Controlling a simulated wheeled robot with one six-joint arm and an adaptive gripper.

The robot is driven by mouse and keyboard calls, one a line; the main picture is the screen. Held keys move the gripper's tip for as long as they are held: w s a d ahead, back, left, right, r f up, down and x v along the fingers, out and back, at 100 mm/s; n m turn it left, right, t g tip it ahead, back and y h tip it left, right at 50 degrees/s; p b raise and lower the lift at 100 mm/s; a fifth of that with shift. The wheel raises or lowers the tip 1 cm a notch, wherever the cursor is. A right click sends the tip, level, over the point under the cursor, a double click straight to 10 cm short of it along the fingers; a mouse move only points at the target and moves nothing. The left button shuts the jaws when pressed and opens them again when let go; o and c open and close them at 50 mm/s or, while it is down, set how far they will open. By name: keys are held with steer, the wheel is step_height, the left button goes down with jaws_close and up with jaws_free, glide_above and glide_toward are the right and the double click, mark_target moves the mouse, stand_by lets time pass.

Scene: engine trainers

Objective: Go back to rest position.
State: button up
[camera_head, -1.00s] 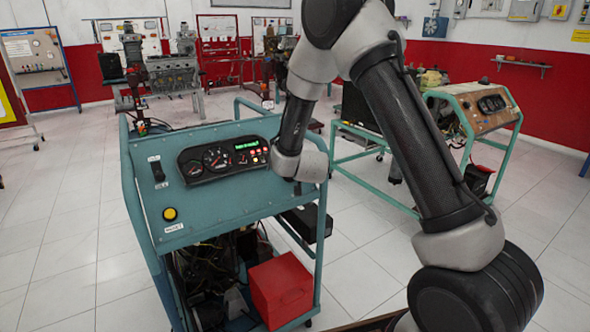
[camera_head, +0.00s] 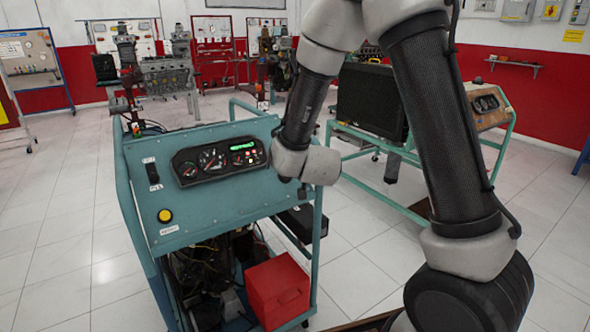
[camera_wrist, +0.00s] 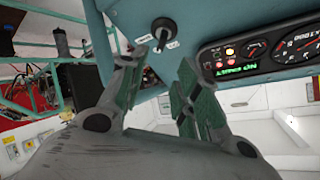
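My gripper (camera_wrist: 162,72) shows in the wrist view with its two green-padded fingers apart and nothing between them. Just beyond the fingertips is a black key switch (camera_wrist: 163,30) on the teal panel; the fingers look clear of it, though the exact gap is hard to tell. The teal engine trainer (camera_head: 225,205) stands ahead in the head view, with a gauge cluster (camera_head: 220,160) whose green display and warning lights are lit. The cluster also shows upside down in the wrist view (camera_wrist: 265,55). In the head view my wrist hides the gripper and the panel's right end.
A red box (camera_head: 278,290) sits low on the trainer's frame, near wiring. A second trainer with a black radiator (camera_head: 370,98) stands behind my arm at right. More engine stands (camera_head: 165,75) are at the back left. The tiled floor at left is clear.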

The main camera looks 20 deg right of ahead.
steer(key=shift+s, duration=0.1)
steer(key=s+a+f+n+g+y, duration=0.1)
steer(key=s+a+f+n+g, duration=0.1)
steer(key=s+f+n+g, duration=0.3)
steer(key=s+a+f+g+y, duration=0.1)
steer(key=s+g+y, duration=0.15)
steer(key=s, duration=0.45)
steer(key=s+d+r+n+h, duration=0.1)
steer(key=s+d+r+h, duration=0.2)
steer(key=s+d+r, duration=1.4)
steer(key=s+r, duration=0.3)
steer(key=s, duration=0.1)
steer(key=shift+s+d+r+n+g, duration=0.3)
steer(key=shift+d+r+n+g, duration=0.05)
steer(key=shift+d+n, duration=0.05)
stand_by(1.1)
